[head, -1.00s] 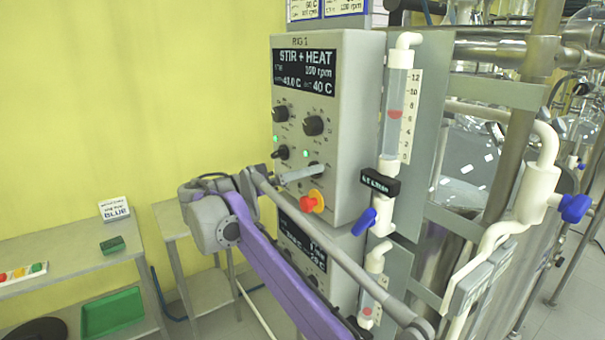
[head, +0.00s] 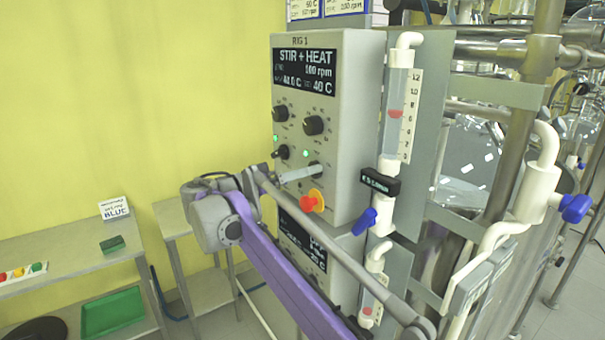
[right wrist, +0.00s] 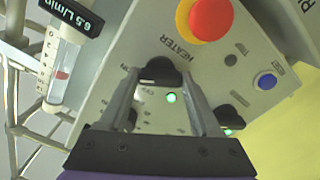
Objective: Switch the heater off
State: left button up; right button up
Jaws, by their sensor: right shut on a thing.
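The control box (head: 345,130) marked STIR + HEAT stands upright, with its display and several dark knobs on the front face. The dark knob labelled HEATER (right wrist: 160,71) shows in the right wrist view, between the two fingers of my right gripper (right wrist: 161,76), which is shut on it. In the head view the right gripper (head: 312,171) reaches the lower right of the upper panel, and the fingers mostly hide this knob. A green lamp (right wrist: 171,97) beside the knob is lit. My left gripper is not in view.
A red stop button (head: 312,201) on a yellow ring sits just below the right gripper. A flow tube (head: 398,110) with a blue valve handle (head: 364,221) runs along the box's right side. A second box (head: 303,245) is below. A side table (head: 60,255) stands left.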

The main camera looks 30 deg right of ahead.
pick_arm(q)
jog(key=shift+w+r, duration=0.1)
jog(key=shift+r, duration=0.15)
pick_arm(e)
jog(key=shift+n, duration=0.3)
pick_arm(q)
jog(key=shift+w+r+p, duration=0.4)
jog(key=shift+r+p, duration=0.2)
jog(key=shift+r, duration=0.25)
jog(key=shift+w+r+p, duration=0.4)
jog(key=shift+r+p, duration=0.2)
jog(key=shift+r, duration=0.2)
pick_arm(e)
jog(key=shift+n, duration=5.6)
jog(key=o, duration=1.4)
jog(key=shift+a, duration=0.15)
